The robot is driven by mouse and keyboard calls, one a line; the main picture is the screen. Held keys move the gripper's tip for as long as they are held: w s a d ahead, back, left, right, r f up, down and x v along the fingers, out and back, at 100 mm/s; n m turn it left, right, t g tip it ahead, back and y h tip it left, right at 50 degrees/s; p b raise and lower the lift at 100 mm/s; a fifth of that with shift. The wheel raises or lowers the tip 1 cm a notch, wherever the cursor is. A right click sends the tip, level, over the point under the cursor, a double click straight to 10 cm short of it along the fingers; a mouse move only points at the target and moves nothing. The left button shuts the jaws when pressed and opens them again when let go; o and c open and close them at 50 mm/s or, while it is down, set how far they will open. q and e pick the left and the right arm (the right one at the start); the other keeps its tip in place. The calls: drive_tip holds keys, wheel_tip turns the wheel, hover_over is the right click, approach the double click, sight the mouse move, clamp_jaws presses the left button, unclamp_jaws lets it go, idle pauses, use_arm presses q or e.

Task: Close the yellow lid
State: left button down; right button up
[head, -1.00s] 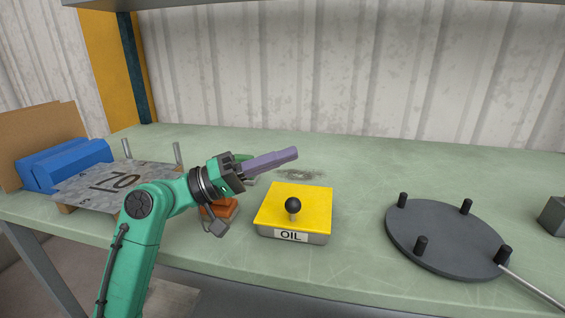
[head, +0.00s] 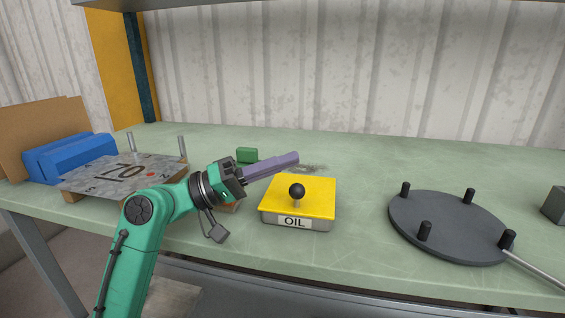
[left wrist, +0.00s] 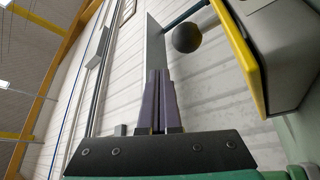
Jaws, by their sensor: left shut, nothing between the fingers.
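The yellow lid (head: 305,195) lies flat on top of the grey box labelled OIL (head: 322,223). A black ball knob (head: 297,191) stands up from the lid's middle. My left gripper (head: 297,158) is shut and empty, with its purple fingers just behind and above the lid's back left part. In the left wrist view the shut fingertips (left wrist: 159,75) are to the left of the black knob, apart from it. The lid's yellow edge (left wrist: 240,55) and the box (left wrist: 280,45) show at the right there. My right gripper is not in view.
A dark round plate (head: 445,228) with black pegs and a rod is to the right. A green block (head: 247,155) is behind my left gripper. A blue object (head: 70,158) and a grey marked plate (head: 120,174) are at the left. The bench behind the box is clear.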

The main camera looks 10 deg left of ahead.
use_arm(q)
drive_tip(key=shift+s+a+f, duration=0.15)
drive_tip(key=shift+a+f, duration=0.05)
drive_tip(key=shift+a, duration=0.2)
drive_tip(key=b+v, duration=0.1)
drive_tip(key=v, duration=0.4)
drive_tip(key=shift+b, duration=0.35)
drive_tip(key=s+a+b, duration=0.1)
drive_tip(key=s+a, duration=0.3)
drive_tip(key=a, duration=0.6)
drive_tip(key=shift+a+r, duration=0.2)
drive_tip(key=shift+a, duration=0.05)
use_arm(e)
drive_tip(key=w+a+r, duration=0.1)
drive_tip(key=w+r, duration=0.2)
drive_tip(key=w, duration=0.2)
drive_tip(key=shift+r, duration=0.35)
